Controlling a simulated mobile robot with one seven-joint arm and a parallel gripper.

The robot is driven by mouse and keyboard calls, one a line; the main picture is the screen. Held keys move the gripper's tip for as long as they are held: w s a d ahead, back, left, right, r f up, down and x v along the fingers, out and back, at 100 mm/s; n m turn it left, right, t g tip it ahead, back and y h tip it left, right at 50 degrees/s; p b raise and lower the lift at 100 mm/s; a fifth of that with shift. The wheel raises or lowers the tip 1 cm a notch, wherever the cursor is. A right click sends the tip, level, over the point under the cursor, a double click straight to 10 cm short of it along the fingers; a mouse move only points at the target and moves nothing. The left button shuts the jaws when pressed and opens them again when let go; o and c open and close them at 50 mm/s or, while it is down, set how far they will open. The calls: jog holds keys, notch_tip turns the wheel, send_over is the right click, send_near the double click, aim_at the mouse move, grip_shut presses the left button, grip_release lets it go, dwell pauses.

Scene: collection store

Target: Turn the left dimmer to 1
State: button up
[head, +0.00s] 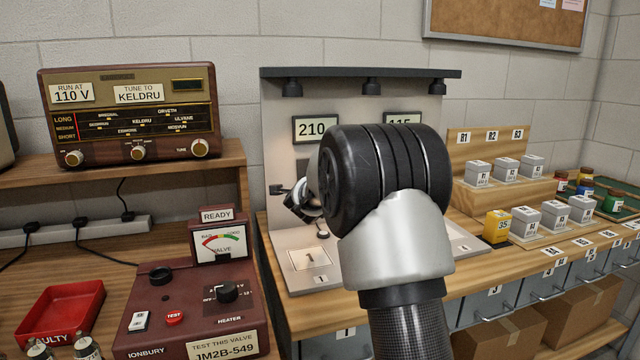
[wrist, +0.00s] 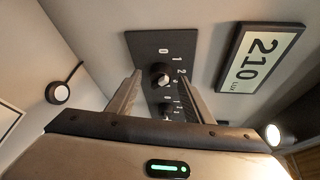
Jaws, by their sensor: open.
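In the wrist view a dark dimmer plate (wrist: 143,47) is fixed to the pale panel, with a round black knob (wrist: 160,76) on it and small white figures beside it. A second knob-like part (wrist: 168,110) shows lower on the plate. My gripper (wrist: 161,84) is open, with one finger on each side of the plate's knob. I cannot tell whether the fingers touch it, nor read its pointer. The 210 lux display (wrist: 262,60) is beside the plate; it also shows in the head view (head: 316,129). My arm hides most of the dimmer area in the head view.
A second display (head: 404,118) is partly hidden behind my arm. A card marked 1 (head: 309,258) lies on the booth floor. A maroon valve tester (head: 190,310) and radio (head: 130,115) stand left. Small grey boxes (head: 525,222) stand right.

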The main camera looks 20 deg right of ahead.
jog(key=p+v, duration=0.1)
jog(key=v, duration=1.6)
jog(key=shift+p, duration=0.35)
jog(key=shift+s, duration=0.1)
jog(key=s+a+r+n+g+y, duration=0.1)
jog(key=s+a+r+n+y, duration=0.1)
jog(key=s+a+n+y, duration=0.8)
jog(key=s+d+f+n+g+h, duration=0.15)
jog(key=s+f+n+g, duration=0.25)
jog(key=s+n, duration=0.6)
jog(key=s+d+f+n+g+h, duration=0.15)
jog(key=s+f+n+g, duration=0.3)
jog(key=s, duration=1.05)
notch_tip(320, 180, up, 26)
jog(key=p, duration=2.6)
jog(key=shift+w+a+f+n+t, duration=0.1)
jog(key=shift+f+n+t, duration=0.1)
jog(key=shift+n+t, duration=0.05)
